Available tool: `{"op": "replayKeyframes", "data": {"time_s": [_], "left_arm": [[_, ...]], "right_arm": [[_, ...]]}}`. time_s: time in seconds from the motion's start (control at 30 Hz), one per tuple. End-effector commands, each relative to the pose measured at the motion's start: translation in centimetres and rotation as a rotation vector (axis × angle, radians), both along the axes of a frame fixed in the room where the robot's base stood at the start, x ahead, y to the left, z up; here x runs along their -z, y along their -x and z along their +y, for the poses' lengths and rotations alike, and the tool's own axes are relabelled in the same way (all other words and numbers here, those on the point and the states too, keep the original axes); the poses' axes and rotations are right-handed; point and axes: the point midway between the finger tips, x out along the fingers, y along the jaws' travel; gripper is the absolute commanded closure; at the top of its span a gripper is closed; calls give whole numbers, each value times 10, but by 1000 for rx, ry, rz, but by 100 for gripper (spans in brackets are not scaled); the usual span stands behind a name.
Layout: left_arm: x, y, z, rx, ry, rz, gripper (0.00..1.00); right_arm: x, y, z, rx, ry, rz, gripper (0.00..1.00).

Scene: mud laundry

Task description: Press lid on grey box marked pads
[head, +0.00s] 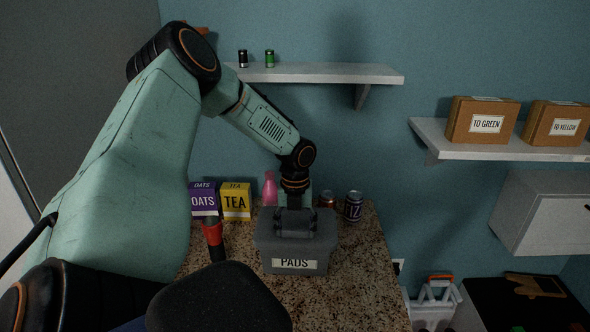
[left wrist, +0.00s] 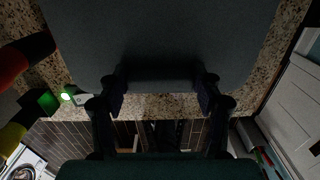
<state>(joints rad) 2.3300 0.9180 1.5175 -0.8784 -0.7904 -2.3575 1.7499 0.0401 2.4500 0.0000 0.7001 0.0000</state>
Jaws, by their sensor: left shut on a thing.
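The grey box (head: 294,261) marked PADS stands on the speckled counter. Its grey lid (head: 268,228) sits at the top of the box, with a raised handle in the middle; I cannot tell if it is fully seated. My left gripper (head: 294,212) reaches down from above and is shut on the lid, at its handle. In the left wrist view the dark lid (left wrist: 160,40) fills the upper middle, with the left gripper's fingers (left wrist: 160,84) on either side of its handle part. My right gripper is not in view.
A purple OATS box (head: 203,201), a yellow TEA box (head: 236,203), a pink bottle (head: 270,188) and a dark can (head: 353,206) stand behind the grey box. A red and black object (head: 213,238) is close on its left. The counter (head: 360,280) is clear on the right.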

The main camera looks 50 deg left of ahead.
Motion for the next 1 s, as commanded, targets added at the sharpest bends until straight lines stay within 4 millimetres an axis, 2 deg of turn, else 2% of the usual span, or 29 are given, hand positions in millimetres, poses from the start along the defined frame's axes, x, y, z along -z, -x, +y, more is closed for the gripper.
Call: {"op": "replayKeyframes", "data": {"time_s": [1.0], "left_arm": [[8,-1,0,-1,0,-1,79]], "right_arm": [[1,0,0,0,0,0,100]]}}
